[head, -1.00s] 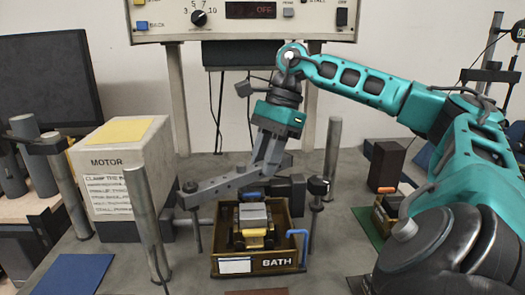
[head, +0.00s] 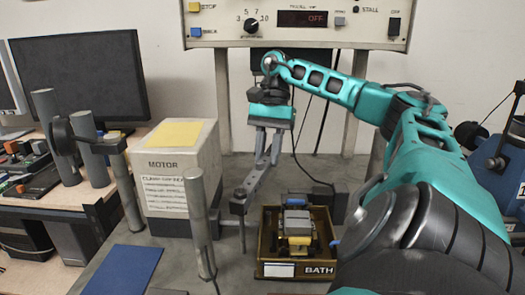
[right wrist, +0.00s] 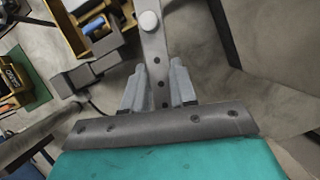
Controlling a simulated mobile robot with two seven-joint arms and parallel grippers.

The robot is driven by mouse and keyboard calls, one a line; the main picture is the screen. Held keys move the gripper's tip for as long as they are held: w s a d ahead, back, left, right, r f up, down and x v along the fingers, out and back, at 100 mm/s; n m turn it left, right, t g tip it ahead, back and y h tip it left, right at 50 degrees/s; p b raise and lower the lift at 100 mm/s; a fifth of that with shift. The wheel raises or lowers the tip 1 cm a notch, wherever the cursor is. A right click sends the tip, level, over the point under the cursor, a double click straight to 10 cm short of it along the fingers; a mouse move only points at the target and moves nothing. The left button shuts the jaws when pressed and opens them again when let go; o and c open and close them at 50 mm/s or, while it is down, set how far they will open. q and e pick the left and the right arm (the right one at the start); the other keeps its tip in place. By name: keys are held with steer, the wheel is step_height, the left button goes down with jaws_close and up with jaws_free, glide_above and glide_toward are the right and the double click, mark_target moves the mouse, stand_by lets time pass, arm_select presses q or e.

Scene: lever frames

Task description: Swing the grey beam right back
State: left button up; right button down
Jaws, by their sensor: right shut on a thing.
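The grey beam (head: 253,180) is a flat bar that runs from a dark joint at its near left end, beside the post (head: 238,208), back and right to my right gripper (head: 267,160). My right gripper comes down from above and is shut on the beam near its far end. In the right wrist view the beam (right wrist: 154,50), with holes and a pale round knob, passes between the two fingers (right wrist: 158,92). The exact finger contact is partly hidden. My left gripper is not in view.
A wooden BATH tray (head: 275,270) holding blocks stands just right of the beam. The MOTOR box (head: 180,165) stands to the left, with a metal post (head: 200,225) in front of it. A control panel (head: 295,22) is above.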

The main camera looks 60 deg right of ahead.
steer(key=shift+w, duration=0.2)
stand_by(0.3)
steer(key=c, duration=0.9)
jaws_free()
